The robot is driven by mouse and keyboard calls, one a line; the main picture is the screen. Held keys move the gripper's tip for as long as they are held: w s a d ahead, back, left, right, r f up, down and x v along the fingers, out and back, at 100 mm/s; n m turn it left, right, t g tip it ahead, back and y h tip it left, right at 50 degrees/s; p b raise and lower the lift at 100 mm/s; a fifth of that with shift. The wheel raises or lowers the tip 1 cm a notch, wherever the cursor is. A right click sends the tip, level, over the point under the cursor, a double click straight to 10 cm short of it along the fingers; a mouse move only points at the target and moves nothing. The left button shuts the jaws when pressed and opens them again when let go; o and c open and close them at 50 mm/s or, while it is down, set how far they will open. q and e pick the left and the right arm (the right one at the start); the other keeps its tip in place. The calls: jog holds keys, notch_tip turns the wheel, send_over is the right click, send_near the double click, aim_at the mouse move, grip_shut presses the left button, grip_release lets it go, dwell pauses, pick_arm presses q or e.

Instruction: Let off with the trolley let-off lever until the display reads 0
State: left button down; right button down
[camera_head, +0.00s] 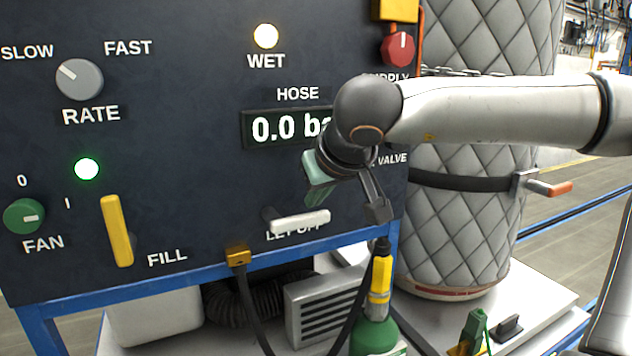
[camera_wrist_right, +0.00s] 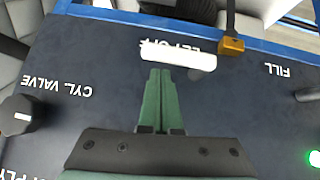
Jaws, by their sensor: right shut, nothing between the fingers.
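The white let-off lever (camera_head: 300,222) sticks out of the dark panel, lying nearly level over its LET OFF label. In the right wrist view the lever (camera_wrist_right: 180,55) shows just beyond the fingertips. My right gripper (camera_head: 317,196) has green fingers, shut and empty, just above the lever in the head view. In the wrist view its fingertips (camera_wrist_right: 161,72) reach the lever's edge in the picture; I cannot tell whether they touch. The HOSE display (camera_head: 288,127) reads 0.0, its right end hidden by my right arm. My left gripper is not in view.
The yellow fill lever (camera_head: 117,231) and green fan knob (camera_head: 24,216) are on the panel's left. A black cylinder valve knob (camera_wrist_right: 22,115) shows in the wrist view. A quilted grey tank (camera_head: 470,220) stands right of the panel. A green bottle (camera_head: 373,335) with a hose stands below.

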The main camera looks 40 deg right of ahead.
jog(key=shift+f, duration=0.1)
jog(key=shift+s+d+f+m+y+b, duration=0.1)
jog(key=shift+f+m+y+b, duration=0.05)
jog(key=shift+f+y+b, duration=0.2)
jog(key=shift+s+d+f+m+y+b, duration=0.15)
jog(key=shift+f+y+b, duration=0.15)
jog(key=shift+f, duration=0.15)
jog(key=shift+f, duration=0.2)
jog(key=p+v, duration=0.1)
jog(key=v, duration=1.2)
jog(key=shift+r+p, duration=0.4)
jog(key=shift+w, duration=0.2)
